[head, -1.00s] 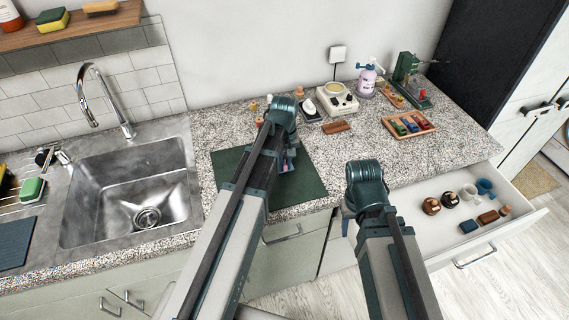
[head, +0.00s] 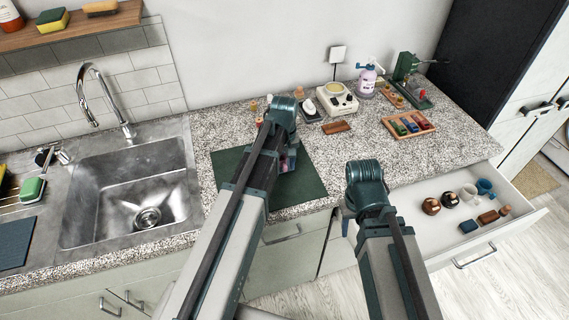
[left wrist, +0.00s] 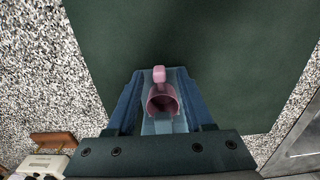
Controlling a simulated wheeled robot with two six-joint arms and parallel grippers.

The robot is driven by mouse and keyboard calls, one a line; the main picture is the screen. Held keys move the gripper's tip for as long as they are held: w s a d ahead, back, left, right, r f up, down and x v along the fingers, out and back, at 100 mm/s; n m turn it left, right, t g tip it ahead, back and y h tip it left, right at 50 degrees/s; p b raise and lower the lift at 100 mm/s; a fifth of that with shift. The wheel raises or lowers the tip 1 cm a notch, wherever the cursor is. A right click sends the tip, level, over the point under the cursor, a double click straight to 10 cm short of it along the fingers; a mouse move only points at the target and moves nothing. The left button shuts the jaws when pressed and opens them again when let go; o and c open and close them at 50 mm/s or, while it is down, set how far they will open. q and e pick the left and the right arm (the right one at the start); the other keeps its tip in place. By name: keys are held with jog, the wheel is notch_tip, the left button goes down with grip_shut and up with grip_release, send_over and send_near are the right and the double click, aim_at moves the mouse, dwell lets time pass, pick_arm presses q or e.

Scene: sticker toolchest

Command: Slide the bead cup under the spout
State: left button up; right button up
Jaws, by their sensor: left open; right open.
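A small pink cup (left wrist: 163,104) with a handle sits between the fingers of my left gripper (left wrist: 160,82) in the left wrist view, above the dark green mat (left wrist: 215,60). A pale blue surface shows around the cup. The fingers are open, and contact with the cup cannot be told. In the head view my left arm hides most of the gripper (head: 288,155) and cup. My right gripper (head: 346,224) is open, mostly hidden by its own wrist, in front of the counter edge. No spout is clearly identifiable; a green stand (head: 408,75) and a purple pump bottle (head: 367,82) stand at the back right.
A wooden tray (head: 428,131) of coloured blocks lies on the right of the counter. A cream device (head: 337,104) and a brown block (head: 336,127) stand behind the mat. An open drawer (head: 500,236) with mugs juts out at right. The sink (head: 130,200) is at left.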

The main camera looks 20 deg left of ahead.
pick_arm(q)
notch_tip(320, 180, up, 14)
jog(key=p, duration=1.3)
jog(key=shift+f, duration=0.25)
jog(key=s+d+f+m+b, duration=0.4)
jog(key=s+d+m, duration=0.1)
jog(key=s, duration=0.3)
jog(key=s+d+f+m+y+b, duration=0.1)
jog(key=s+d+f+m+b, duration=0.3)
jog(key=s+d, duration=0.3)
jog(key=shift+s+d+f+m, duration=0.15)
jog(key=shift+s+d+m, duration=0.1)
jog(key=shift+s+m, duration=0.75)
jog(key=shift+s+d, duration=0.1)
jog(key=shift+s, duration=0.15)
